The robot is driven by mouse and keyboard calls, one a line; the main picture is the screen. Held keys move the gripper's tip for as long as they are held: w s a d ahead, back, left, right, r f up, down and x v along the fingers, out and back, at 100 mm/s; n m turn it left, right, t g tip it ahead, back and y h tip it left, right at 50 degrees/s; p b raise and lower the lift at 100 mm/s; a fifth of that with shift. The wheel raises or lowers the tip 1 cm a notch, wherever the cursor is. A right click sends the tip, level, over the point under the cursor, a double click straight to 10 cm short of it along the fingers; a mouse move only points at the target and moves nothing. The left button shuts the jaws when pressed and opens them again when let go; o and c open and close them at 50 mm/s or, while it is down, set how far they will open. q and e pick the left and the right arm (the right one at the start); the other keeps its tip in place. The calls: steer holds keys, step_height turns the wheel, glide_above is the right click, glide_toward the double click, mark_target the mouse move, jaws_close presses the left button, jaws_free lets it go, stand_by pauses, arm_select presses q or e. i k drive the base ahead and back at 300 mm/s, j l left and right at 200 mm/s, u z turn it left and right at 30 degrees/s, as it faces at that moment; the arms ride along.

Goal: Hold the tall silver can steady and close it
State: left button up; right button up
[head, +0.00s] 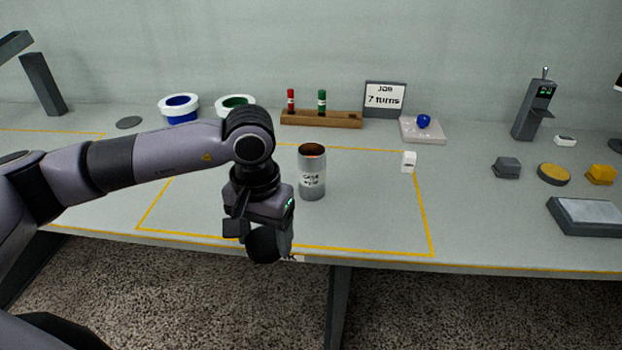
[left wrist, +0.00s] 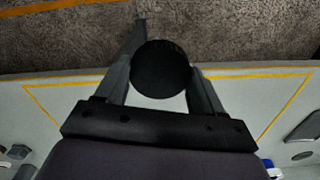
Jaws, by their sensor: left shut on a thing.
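The tall silver can (head: 312,178) stands upright on the table inside the yellow outline, with a label on its front. Its top is open and a copper-coloured inside shows. My left gripper (head: 260,236) is shut on a round black lid (head: 263,246), held at the table's front edge, left of and nearer than the can, apart from it. In the left wrist view the black lid (left wrist: 160,68) sits between the two fingers. The can cannot be made out in that view. My right gripper is not in view.
Behind stand a blue pot (head: 180,108), a green pot (head: 236,104), a wooden rack (head: 322,119) with red and green spindles, and a "7 turns" sign (head: 385,97). A small white block (head: 408,162) is right of the can. The table between them is clear.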

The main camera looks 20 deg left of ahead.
mark_target(312, 171)
steer(key=i+j+z, duration=0.1)
steer(key=j+z, duration=0.25)
steer(key=j, duration=0.4)
steer(key=j+z, duration=0.4)
steer(key=j, duration=0.4)
